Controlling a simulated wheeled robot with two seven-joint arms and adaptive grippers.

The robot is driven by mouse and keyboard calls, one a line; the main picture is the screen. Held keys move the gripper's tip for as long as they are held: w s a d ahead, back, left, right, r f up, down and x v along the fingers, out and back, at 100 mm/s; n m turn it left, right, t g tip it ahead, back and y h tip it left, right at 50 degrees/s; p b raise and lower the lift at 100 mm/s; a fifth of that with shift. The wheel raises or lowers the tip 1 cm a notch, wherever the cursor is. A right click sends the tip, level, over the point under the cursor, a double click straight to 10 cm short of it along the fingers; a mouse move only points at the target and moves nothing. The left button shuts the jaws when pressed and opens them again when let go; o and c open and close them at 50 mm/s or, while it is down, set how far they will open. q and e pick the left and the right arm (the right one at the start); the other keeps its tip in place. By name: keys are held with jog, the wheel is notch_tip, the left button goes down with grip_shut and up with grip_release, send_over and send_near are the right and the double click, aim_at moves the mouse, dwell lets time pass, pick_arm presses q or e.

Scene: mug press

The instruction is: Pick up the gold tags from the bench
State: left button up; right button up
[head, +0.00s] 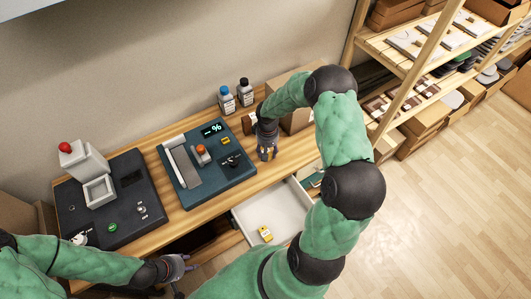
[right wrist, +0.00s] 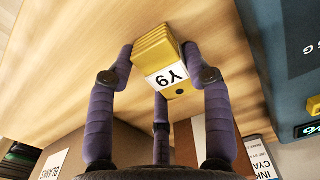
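A stack of gold tags (right wrist: 158,58), with a white label and black lettering on its face, sits between the purple fingers of my right gripper (right wrist: 160,60) in the right wrist view. A fingertip touches each side of the stack, and a third finger is behind it. In the head view my right gripper (head: 267,152) points down at the bench (head: 290,155), right of the blue machine, and hides most of the stack. Whether the stack touches the bench is unclear. My left gripper (head: 178,267) is near the bench's front edge at lower left, its fingers too small to read.
An open white drawer (head: 283,208) below the bench holds a yellow item (head: 265,233). The blue machine (head: 207,165) and a dark machine (head: 112,200) stand on the bench. Two bottles (head: 227,99) and a cardboard box (head: 290,95) are behind. Shelves (head: 430,60) stand at right.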

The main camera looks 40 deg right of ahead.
jog(key=c, duration=0.4)
jog(key=shift+r, duration=0.15)
